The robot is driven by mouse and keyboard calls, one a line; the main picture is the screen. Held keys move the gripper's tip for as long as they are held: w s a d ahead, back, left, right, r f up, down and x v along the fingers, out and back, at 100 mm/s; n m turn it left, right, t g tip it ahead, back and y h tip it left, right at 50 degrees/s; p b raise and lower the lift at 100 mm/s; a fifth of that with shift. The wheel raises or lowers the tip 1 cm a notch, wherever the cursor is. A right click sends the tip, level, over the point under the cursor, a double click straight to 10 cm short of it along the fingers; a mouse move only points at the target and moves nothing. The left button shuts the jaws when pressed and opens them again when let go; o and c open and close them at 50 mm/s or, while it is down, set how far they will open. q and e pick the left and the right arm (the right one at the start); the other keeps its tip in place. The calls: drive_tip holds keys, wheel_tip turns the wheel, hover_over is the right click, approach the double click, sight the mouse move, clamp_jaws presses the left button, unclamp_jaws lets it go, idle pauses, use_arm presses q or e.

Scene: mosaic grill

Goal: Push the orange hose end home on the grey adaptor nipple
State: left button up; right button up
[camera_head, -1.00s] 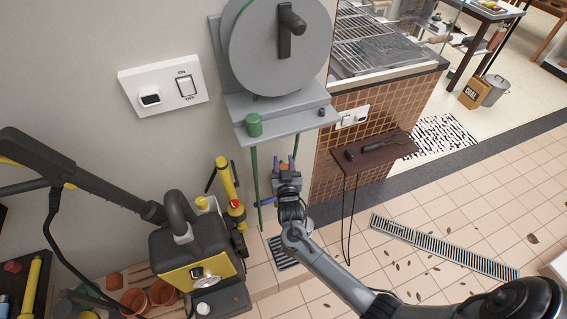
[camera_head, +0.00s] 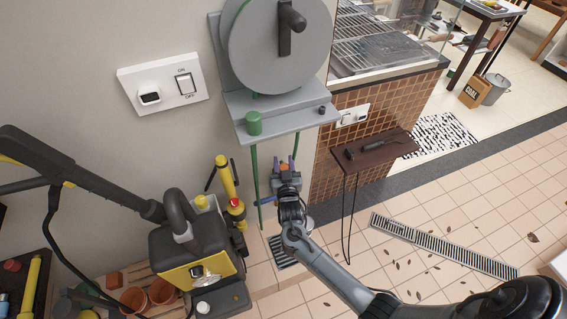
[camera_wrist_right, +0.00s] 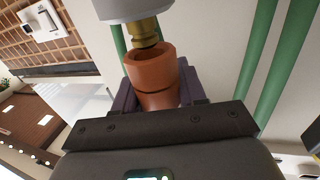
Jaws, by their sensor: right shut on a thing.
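The orange hose end (camera_wrist_right: 152,72) is upright in the right wrist view, with its open mouth facing up. My right gripper (camera_head: 284,164) is shut on it, with purple fingers on either side, below the grey shelf. A grey adaptor (camera_wrist_right: 128,8) hangs above the mouth, with a brass-coloured stepped tip (camera_wrist_right: 144,32) pointing down. The tip's lower end is at the far rim of the mouth in the picture; I cannot tell whether it is inside or behind. Much of the mouth's interior is visible. In the head view the hose end (camera_head: 284,167) is tiny. My left gripper is out of view.
A grey wall reel (camera_head: 265,50) and its shelf (camera_head: 290,120) are above the gripper. Green hoses (camera_head: 256,185) hang beside it. A black and yellow washer (camera_head: 200,250) stands left; a brown side shelf (camera_head: 375,155) is right. Open tiled floor lies right.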

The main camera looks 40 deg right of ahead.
drive_tip(key=shift+f+b, duration=0.35)
drive_tip(key=shift+f, duration=0.2)
drive_tip(key=shift+f+b, duration=0.3)
drive_tip(key=shift+f, duration=0.2)
drive_tip(key=o, duration=1.2)
drive_tip(key=shift+s+a, duration=0.1)
drive_tip(key=p+v, duration=0.2)
drive_tip(key=v, duration=0.8)
drive_tip(key=shift+s+a, duration=0.2)
drive_tip(key=shift+s, duration=0.05)
drive_tip(key=shift+f, duration=0.1)
